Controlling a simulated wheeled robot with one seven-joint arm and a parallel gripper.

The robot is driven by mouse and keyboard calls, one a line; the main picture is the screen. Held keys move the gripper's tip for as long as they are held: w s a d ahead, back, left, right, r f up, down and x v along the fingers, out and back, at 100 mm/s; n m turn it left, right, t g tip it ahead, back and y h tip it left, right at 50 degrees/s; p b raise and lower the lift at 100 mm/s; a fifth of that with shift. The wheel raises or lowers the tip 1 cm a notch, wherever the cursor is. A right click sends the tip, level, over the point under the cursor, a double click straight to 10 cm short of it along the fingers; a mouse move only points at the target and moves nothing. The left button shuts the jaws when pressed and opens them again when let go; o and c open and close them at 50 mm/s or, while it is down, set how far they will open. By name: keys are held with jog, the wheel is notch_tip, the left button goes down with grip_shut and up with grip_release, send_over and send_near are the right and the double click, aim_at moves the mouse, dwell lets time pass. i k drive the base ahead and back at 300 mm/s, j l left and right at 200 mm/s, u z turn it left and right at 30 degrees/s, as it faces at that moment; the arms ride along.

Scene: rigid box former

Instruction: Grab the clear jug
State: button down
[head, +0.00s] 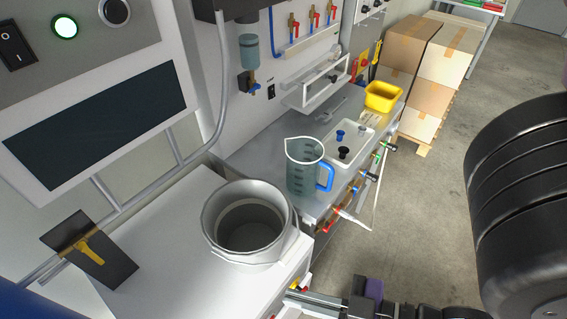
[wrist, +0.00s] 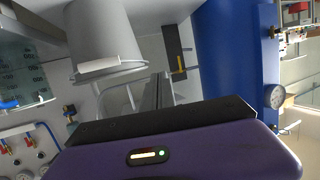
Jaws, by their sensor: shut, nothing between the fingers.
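The clear jug (head: 303,172) stands upright on the grey worktop in the head view. It has dark graduation marks, and its blue handle faces right. In the wrist view part of the jug (wrist: 20,75) shows at the left edge, away from the fingers. My gripper (head: 292,294) is at the bottom of the head view, nearer than the jug and apart from it. In the wrist view my gripper (wrist: 158,88) has its fingers together, with nothing seen between them.
A grey metal bucket (head: 213,240) stands on the white surface in front of and left of the jug. A white tray (head: 362,138) with small knobs lies behind the jug, and a yellow bin (head: 383,96) beyond. Valves line the worktop's right edge. Open floor (head: 420,215) lies right.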

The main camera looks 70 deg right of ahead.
aim_at(304, 154)
jog(key=k+j+z, duration=0.2)
jog(key=z, duration=0.2)
jog(key=k+j+z, duration=0.25)
jog(key=z, duration=0.15)
jog(key=k+j+z, duration=0.15)
jog(key=k+z, duration=0.25)
jog(key=i, duration=0.1)
